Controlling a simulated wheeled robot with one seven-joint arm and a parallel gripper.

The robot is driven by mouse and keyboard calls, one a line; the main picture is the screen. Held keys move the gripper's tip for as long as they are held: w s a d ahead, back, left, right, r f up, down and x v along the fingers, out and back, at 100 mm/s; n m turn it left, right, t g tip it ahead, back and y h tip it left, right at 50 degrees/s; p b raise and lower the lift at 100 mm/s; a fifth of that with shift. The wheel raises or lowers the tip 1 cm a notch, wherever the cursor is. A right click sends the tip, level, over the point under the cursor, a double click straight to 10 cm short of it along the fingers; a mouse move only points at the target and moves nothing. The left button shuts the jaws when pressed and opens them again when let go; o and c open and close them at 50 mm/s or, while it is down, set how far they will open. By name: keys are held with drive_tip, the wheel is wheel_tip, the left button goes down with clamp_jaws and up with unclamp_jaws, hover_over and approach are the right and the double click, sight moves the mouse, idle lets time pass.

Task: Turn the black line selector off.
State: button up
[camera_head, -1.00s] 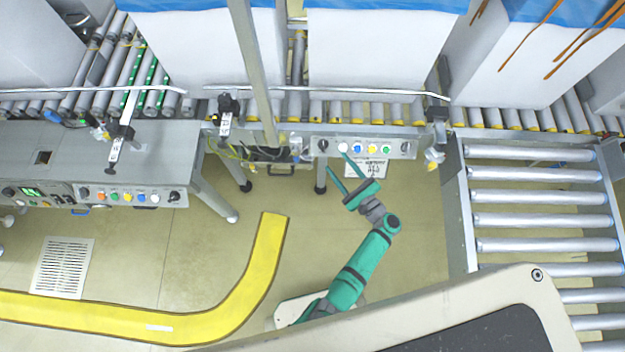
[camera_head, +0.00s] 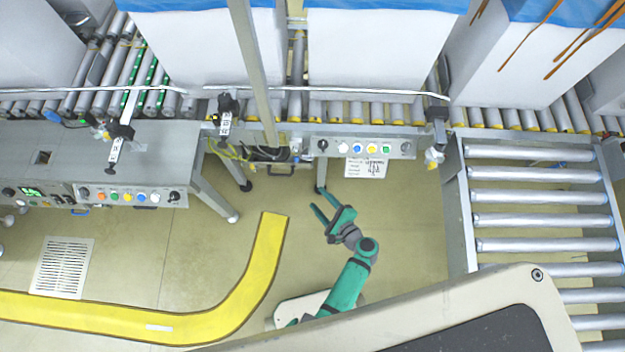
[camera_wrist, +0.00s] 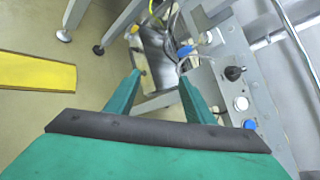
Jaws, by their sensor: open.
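The black line selector (camera_head: 322,145) is a small black knob at the left end of the grey control panel (camera_head: 358,154) below the conveyor. In the wrist view the black knob (camera_wrist: 233,73) is right of my fingers, above a white button (camera_wrist: 241,103). Its exact setting is too small to read. My gripper (camera_head: 316,198) is green, open and empty. It is below the panel in the head view, apart from the knob. Its two fingers (camera_wrist: 160,77) show spread in the wrist view.
White, blue, yellow and green buttons (camera_head: 372,149) sit right of the knob. Another control box (camera_head: 130,195) with a black knob is at the left. A yellow floor strip (camera_head: 240,290) curves at the lower left. A roller conveyor (camera_head: 540,220) stands at the right.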

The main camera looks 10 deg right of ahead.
drive_tip(key=s+a+f+n+g+h, duration=0.2)
drive_tip(key=s+a+n, duration=0.3)
drive_tip(key=s, duration=0.5)
drive_tip(key=shift+a+n+g+h, duration=0.3)
drive_tip(key=shift+n+g+h, duration=0.1)
drive_tip(key=shift+g+h, duration=0.2)
